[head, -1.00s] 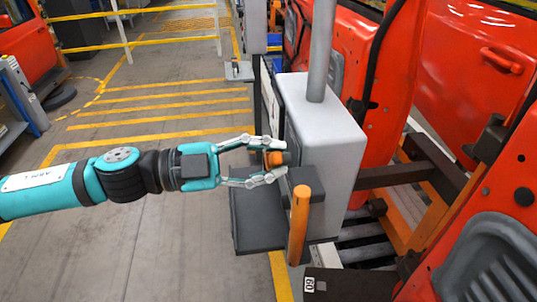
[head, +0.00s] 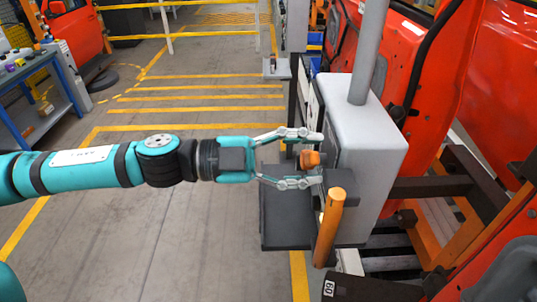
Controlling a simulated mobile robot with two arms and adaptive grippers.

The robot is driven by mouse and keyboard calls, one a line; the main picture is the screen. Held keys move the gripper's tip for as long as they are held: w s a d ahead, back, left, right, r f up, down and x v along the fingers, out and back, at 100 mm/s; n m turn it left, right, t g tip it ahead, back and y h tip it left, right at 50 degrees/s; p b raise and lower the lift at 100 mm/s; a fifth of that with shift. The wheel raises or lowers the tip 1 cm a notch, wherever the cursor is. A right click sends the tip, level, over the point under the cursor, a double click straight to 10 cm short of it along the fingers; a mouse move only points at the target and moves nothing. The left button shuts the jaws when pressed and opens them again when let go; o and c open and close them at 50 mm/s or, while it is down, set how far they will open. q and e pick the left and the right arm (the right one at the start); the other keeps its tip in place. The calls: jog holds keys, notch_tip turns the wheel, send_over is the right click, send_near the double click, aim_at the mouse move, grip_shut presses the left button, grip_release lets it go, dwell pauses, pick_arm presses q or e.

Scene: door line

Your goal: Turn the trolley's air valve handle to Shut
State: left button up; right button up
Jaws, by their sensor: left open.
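An orange valve handle (head: 310,159) sticks out from the left side of the grey box (head: 370,145) on the trolley. My left gripper (head: 317,158) is open, with one finger above the handle and one below it in the picture. The fingertips reach close to the box; whether they touch the handle cannot be told. Any Shut or Open marking is not readable from here. My right gripper is not in view.
An upright orange grip bar (head: 328,228) stands just in front of the box, close to my lower finger. A grey post (head: 370,50) rises from the box. Red car doors (head: 505,80) hang at the right. The floor (head: 150,250) at the left is clear.

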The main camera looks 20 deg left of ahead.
pick_arm(q)
jog(key=v, duration=1.2)
jog(key=w+a+f+m+g+h+b, duration=0.35)
jog(key=a+f+g+b, duration=0.2)
jog(key=b, duration=1.35)
jog(key=p+x, duration=0.2)
jog(key=x, duration=0.3)
jog(key=r+p+x, duration=0.1)
jog(key=p+x, duration=0.1)
jog(key=x, duration=0.3)
jog(key=p+x, duration=0.3)
jog(key=x, duration=0.2)
jog(key=shift+d+r, duration=0.1)
jog(key=shift+r, duration=0.35)
jog(key=shift+d, duration=0.65)
jog(key=shift+c, duration=0.4)
